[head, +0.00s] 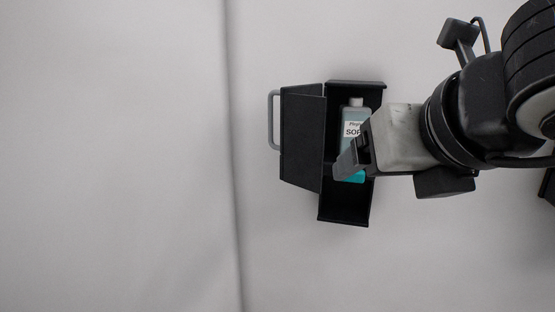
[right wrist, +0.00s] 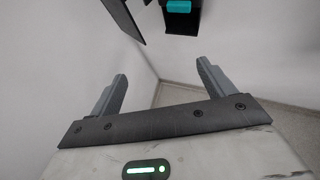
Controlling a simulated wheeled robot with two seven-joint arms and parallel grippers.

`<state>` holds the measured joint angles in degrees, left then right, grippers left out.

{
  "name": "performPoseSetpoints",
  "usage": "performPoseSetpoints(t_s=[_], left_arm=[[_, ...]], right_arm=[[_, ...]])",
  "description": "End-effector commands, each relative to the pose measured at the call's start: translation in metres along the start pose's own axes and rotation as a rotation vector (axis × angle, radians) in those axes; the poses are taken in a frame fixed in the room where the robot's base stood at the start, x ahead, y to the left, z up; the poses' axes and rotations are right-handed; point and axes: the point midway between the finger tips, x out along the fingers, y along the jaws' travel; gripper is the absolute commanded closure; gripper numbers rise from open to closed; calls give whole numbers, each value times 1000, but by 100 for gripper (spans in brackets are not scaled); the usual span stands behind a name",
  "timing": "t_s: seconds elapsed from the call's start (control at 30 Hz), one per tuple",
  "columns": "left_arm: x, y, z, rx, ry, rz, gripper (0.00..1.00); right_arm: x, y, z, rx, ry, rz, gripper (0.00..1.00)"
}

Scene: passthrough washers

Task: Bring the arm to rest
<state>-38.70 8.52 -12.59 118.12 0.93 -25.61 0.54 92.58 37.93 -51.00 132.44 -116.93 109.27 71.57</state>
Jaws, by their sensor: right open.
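My right gripper (head: 352,158) comes in from the right in the head view and hangs over the black box, covering part of the bottle. In the right wrist view its two fingers (right wrist: 160,92) are spread wide with nothing between them. A bottle (head: 355,116) with a white cap, a printed label and teal lower part lies or stands in the black open box (head: 345,207); I cannot tell which. In the right wrist view a bit of teal (right wrist: 180,6) shows at the top edge, beyond the fingertips. My left gripper is in neither view.
The black box has a flap or door (head: 302,137) swung to the left with a grey handle (head: 273,120). It is mounted on a pale wall or panel (head: 120,150) with a vertical seam. The left side of the head view is clear.

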Motion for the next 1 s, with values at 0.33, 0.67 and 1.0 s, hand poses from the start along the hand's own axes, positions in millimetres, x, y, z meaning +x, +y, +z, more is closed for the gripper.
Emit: performPoseSetpoints(t_s=[0.33,0.67,1.0], left_arm=[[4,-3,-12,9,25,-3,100],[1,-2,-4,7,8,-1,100],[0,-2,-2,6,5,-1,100]], right_arm=[[26,79,-78,-82,339,479,18],[-31,169,-123,348,680,1450,18],[68,85,-87,1803,451,1728,18]])
